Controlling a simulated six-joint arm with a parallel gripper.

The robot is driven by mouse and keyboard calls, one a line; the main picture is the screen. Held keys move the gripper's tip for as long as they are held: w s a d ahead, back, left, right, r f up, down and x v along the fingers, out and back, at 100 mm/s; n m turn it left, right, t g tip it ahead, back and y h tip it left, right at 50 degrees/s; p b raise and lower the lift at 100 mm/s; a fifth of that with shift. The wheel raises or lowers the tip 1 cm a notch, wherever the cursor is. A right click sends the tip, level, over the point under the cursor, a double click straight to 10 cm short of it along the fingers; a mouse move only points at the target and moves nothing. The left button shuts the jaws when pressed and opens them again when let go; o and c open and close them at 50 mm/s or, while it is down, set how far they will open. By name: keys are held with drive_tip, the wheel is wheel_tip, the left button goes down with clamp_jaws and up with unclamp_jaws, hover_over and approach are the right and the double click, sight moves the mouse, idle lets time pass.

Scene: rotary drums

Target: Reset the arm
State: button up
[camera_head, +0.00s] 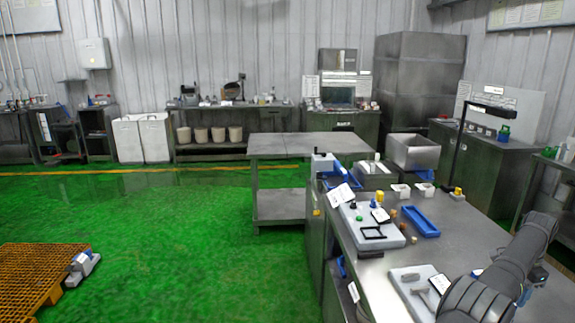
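My arm (505,268) shows as dark grey links at the lower right, reaching over the metal workbench (470,235). My gripper cannot be made out in this view; the arm's end is hidden or outside the picture. A light grey device plate (362,238) with a black frame, a white card and yellow and blue parts lies on the bench. A second light plate (408,289) lies nearer, partly behind the arm.
A blue tray (421,221) and small brown pieces lie on the bench. Two white cups (401,190) and a metal bin (413,153) stand farther back. Green floor lies open to the left, with an orange pallet (35,280).

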drive_tip(key=shift+f, duration=0.45)
wheel_tip(320, 180, down, 3)
drive_tip(key=shift+r, duration=0.1)
wheel_tip(320, 180, up, 8)
drive_tip(key=shift+f, duration=0.25)
wheel_tip(320, 180, down, 8)
drive_tip(key=shift+f, duration=0.25)
wheel_tip(320, 180, up, 5)
drive_tip(key=s+r, duration=0.7)
drive_tip(key=s, duration=0.5)
drive_tip(key=w+a+r, duration=0.1)
drive_tip(key=w+a, duration=0.6)
drive_tip(key=a, duration=0.3)
drive_tip(key=w+a+r, duration=0.2)
drive_tip(key=w+a, duration=0.5)
drive_tip(key=a, duration=0.2)
drive_tip(key=w+a+f, duration=0.1)
drive_tip(key=w+f, duration=0.1)
drive_tip(key=w, duration=0.1)
drive_tip(key=w+a+f, duration=0.1)
drive_tip(key=w+f, duration=0.2)
drive_tip(key=w, duration=0.1)
drive_tip(key=w+a+f, duration=0.2)
drive_tip(key=w, duration=0.1)
drive_tip(key=shift+w+a+f, duration=0.1)
drive_tip(key=shift+w+f, duration=0.15)
drive_tip(key=shift+w+a+f, duration=0.1)
drive_tip(key=shift+w+f, duration=0.15)
drive_tip(key=shift+f, duration=1.35)
